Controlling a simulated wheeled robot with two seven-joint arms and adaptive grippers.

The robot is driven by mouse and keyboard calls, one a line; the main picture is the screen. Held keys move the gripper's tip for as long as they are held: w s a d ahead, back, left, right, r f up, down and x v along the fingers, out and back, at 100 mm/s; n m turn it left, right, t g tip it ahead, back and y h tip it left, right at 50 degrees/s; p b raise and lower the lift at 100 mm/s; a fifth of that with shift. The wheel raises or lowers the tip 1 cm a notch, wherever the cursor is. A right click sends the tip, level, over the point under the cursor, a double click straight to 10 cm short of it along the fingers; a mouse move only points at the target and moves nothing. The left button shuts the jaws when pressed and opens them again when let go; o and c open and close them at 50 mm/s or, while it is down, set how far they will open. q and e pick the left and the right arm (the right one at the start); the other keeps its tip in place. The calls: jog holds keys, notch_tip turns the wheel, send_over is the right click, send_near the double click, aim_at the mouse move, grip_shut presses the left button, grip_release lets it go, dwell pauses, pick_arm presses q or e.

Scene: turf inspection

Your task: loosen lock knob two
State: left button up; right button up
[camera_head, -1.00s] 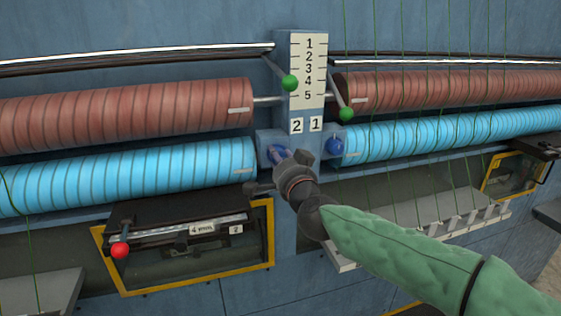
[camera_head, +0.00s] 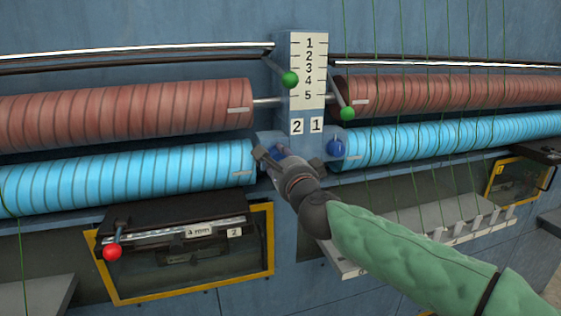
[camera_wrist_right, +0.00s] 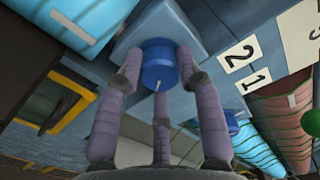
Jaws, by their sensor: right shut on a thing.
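Lock knob two is a blue round knob (camera_head: 280,149) below the "2" label on the central column. In the head view my right gripper (camera_head: 279,158) covers most of it. In the right wrist view the knob (camera_wrist_right: 157,63) sits between the fingers of my right gripper (camera_wrist_right: 160,75), which is shut on it. A white line marks the knob's lower edge there. A second blue knob (camera_head: 335,148), below the "1" label, is free of the gripper; it also shows in the right wrist view (camera_wrist_right: 232,122). My left gripper is not in view.
A white scale (camera_head: 309,70) numbered 1 to 5 stands above the knobs, with green-balled levers (camera_head: 290,79) beside it. Red rollers (camera_head: 125,113) and blue rollers (camera_head: 125,178) flank the column. A yellow-framed window (camera_head: 190,265) and a red-balled lever (camera_head: 112,252) are lower left.

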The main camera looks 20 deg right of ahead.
jog(key=shift+d+r+m, duration=0.15)
jog(key=shift+r+m, duration=0.35)
jog(key=shift+m, duration=0.1)
jog(key=o, duration=1.1)
jog(key=shift+c, duration=0.2)
jog(key=shift+o, duration=0.4)
jog(key=shift+f, duration=0.25)
jog(key=shift+s, duration=0.15)
jog(key=s, duration=1.1)
jog(key=shift+s, duration=0.4)
